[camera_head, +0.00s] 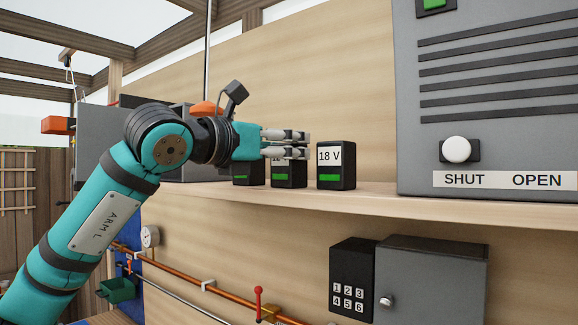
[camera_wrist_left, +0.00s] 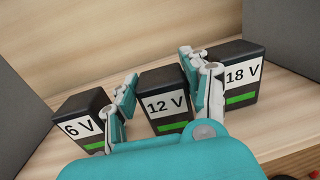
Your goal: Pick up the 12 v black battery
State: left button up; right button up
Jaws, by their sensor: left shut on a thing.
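The black 12 V battery (camera_wrist_left: 166,99) stands on the wooden shelf between the fingers of my left gripper (camera_wrist_left: 164,92) in the left wrist view. The left gripper is shut on it, one finger at each side. In the head view the fingers (camera_head: 287,144) cover most of its label, and its lower part with a green bar (camera_head: 289,176) shows below them. The battery appears upright and at shelf level. My right gripper is not in view.
The 6 V battery (camera_wrist_left: 83,119) stands close on the left and the 18 V battery (camera_wrist_left: 238,75) close on the right. A grey cabinet marked SHUT and OPEN (camera_head: 480,120) is to the right. The shelf (camera_head: 375,197) is bare between it and the 18 V battery.

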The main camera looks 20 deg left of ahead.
pick_arm(q)
jog(key=c, duration=0.4)
jog(key=shift+c, duration=0.8)
jog(key=shift+r, duration=0.15)
